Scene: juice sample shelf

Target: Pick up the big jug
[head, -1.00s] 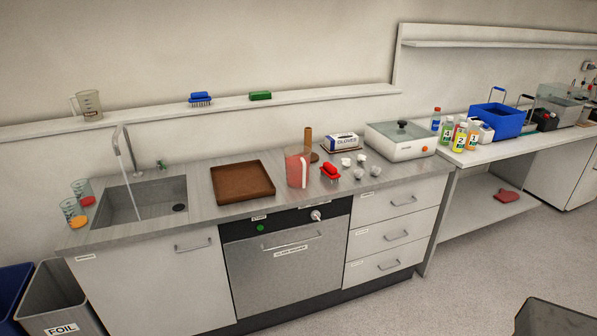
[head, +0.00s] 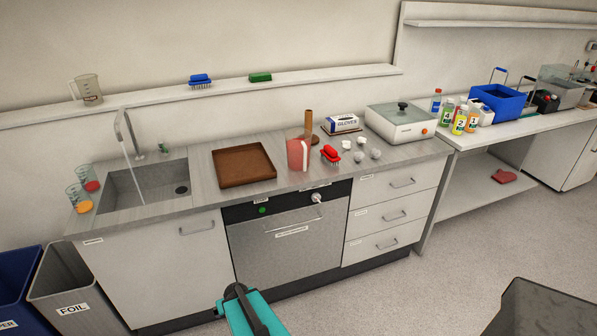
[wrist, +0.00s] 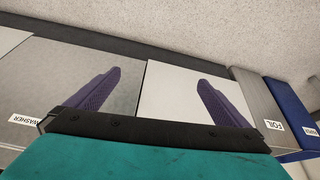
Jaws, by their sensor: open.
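Two jugs show in the head view. In the head view my teal arm end shows at the bottom, low in front of the counter, well away from both jugs.
Bins, one a foil bin (head: 70,290), stand lower left.

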